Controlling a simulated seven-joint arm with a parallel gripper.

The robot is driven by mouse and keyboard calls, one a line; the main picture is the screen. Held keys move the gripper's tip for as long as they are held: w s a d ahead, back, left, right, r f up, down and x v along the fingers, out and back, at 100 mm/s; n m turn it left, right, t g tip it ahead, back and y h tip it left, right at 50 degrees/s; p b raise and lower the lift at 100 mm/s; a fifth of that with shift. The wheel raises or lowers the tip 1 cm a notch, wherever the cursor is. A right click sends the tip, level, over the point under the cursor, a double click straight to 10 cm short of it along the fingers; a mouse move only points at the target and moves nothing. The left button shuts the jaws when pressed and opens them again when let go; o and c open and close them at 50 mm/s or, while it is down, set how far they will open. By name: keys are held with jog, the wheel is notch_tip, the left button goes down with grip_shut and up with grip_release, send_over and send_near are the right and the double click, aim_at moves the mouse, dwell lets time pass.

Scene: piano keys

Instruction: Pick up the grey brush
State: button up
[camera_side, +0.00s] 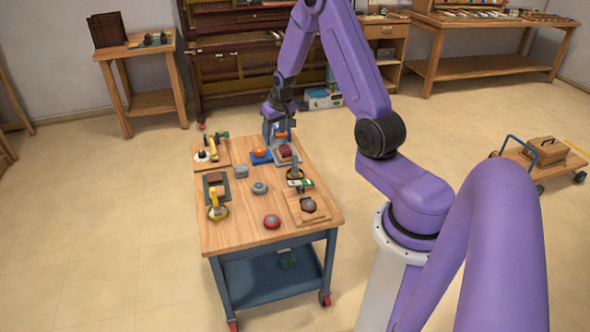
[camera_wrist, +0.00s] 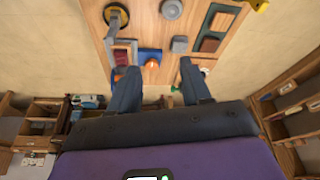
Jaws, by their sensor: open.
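What looks like the grey brush (camera_side: 294,165) stands with its grey handle up at a dark round dish, near the right edge of the small table in the side view. In the wrist view the grey brush (camera_wrist: 109,42) is at upper left, its handle leaning down-picture beside the dark dish (camera_wrist: 117,15). My gripper (camera_side: 280,128) is over the table's far end, beyond the brush and apart from it. In the wrist view my gripper (camera_wrist: 158,68) has its two fingers spread with nothing held between them. The lower end of the brush is hard to make out.
A grey tray with a dark red block (camera_side: 285,151) and a blue holder with an orange thing (camera_side: 260,153) sit near my gripper.

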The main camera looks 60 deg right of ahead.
aim_at(295, 154)
jog(key=s+d+f+m+h, duration=0.1)
jog(key=s+d+f+m, duration=0.3)
jog(key=d, duration=0.6)
jog(key=shift+n, duration=0.3)
jog(key=shift+x, duration=8.85)
jog(key=shift+s+d, duration=0.1)
jog(key=shift+d, duration=0.05)
grip_shut()
